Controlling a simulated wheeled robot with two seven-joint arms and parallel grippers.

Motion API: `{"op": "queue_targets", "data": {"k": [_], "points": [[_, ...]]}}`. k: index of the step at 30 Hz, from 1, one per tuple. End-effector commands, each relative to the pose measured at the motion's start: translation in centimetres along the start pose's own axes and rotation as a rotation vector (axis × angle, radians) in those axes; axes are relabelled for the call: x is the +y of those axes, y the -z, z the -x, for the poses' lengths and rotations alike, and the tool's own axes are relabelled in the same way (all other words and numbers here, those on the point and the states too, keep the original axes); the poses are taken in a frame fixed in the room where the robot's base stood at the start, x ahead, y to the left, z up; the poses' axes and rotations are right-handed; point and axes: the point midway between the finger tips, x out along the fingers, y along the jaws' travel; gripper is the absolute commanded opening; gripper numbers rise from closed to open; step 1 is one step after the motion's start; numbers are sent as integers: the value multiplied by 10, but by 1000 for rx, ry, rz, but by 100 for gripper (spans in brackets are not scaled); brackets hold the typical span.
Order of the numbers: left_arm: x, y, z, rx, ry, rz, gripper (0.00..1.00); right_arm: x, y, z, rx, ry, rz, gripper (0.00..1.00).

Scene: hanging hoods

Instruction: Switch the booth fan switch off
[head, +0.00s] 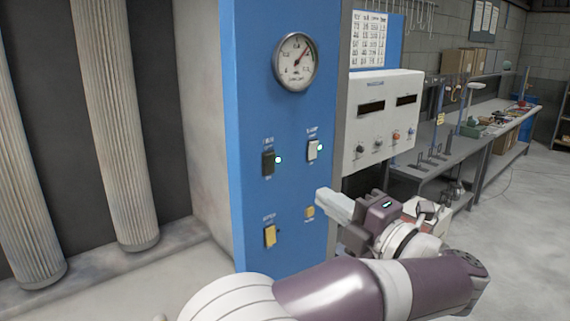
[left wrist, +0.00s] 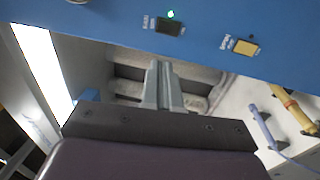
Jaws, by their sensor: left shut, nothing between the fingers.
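A blue panel (head: 285,115) carries several switches with small labels that I cannot read surely, so I cannot tell which is the booth fan switch. A dark rocker (head: 268,163) has a lit green lamp beside it. A white rocker (head: 313,149) also has a lit lamp. Below are a yellow switch (head: 270,236) and a smaller yellow one (head: 310,212). My left gripper (head: 322,197) is shut and empty, close to the lower right of the panel. In the left wrist view its closed fingers (left wrist: 160,68) point toward the panel, below a dark switch (left wrist: 170,27) with a green lamp.
A round gauge (head: 296,62) sits above the switches. A white control box (head: 377,118) stands right of the panel. A long workbench (head: 480,145) runs along the back wall. Pale ribbed filter columns (head: 115,120) stand at the left.

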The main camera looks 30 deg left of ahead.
Motion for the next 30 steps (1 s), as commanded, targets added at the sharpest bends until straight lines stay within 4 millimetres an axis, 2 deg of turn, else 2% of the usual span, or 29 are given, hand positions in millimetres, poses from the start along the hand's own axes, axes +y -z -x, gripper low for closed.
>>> {"op": "queue_targets", "data": {"k": [7,10,24,30], "points": [[0,-1,-2,-2,-1,-3,0,0,0,1,0,0,0,44],[3,-1,-10,-2,-2,-3,0,0,1,7,0,0,0,44],[6,0,-107,-1,-1,-6,0,0,7,59,0,0,0,44],[3,-2,-133,-4,-1,-5,0,0,9,75,0,0,0,44]]}}
